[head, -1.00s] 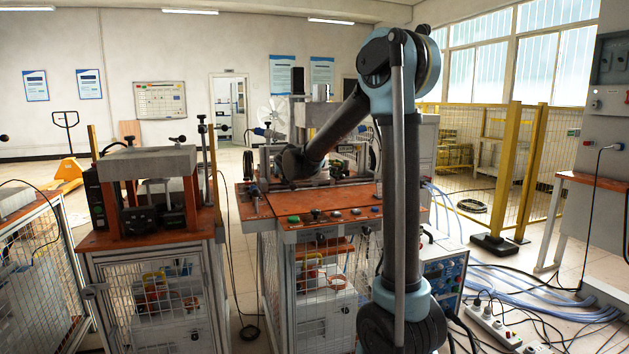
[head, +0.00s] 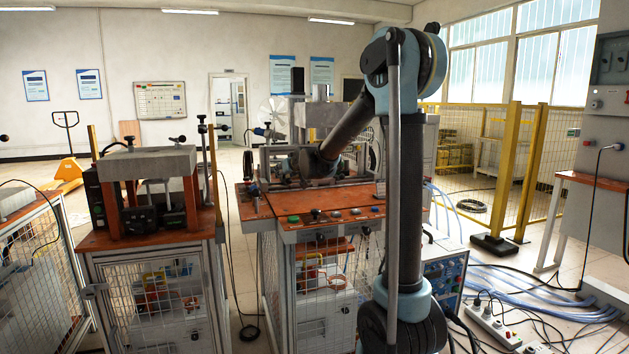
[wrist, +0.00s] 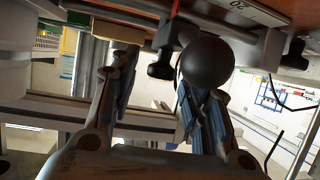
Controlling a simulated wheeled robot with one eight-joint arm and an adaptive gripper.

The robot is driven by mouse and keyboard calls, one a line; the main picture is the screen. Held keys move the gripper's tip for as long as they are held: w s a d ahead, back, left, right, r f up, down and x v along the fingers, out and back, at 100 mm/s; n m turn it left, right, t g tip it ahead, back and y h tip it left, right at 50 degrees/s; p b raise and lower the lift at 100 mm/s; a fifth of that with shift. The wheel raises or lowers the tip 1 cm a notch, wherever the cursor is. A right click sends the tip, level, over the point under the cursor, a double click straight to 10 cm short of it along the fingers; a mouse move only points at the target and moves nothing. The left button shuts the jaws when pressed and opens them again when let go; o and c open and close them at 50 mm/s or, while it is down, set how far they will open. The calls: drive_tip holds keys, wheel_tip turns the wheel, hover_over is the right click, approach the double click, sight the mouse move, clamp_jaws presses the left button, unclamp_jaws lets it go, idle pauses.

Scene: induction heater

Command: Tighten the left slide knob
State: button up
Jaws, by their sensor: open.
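In the wrist view two black knobs hang from the slide hardware: one black knob (wrist: 160,66) near the middle and another black knob (wrist: 293,53) at the right. I cannot tell for sure which is the left slide knob. My gripper (wrist: 155,80) is open, with its fingers spread in the wrist view. The middle knob shows between and beyond the fingertips, and I see no contact with it. A round black ball (wrist: 207,64) sits just by the right finger and partly covers the hardware behind it. In the head view my arm hides much of the fixture, and the knobs are too small to tell apart.
The orange worktop (head: 325,226) has a row of buttons along its front. A grey rail (wrist: 85,118) crosses the wrist view behind the fingers. A second workstation (head: 150,240) stands to the left. A yellow fence (head: 480,140) is at the right.

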drive_tip(key=shift+w+d+n+g+y, duration=0.15)
drive_tip(key=shift+n+g+y, duration=0.3)
drive_tip(key=shift+n+y, duration=0.4)
drive_tip(key=shift+d+n+g+y, duration=0.1)
drive_tip(key=shift+n+g+y, duration=0.35)
drive_tip(key=shift+n+y, duration=0.35)
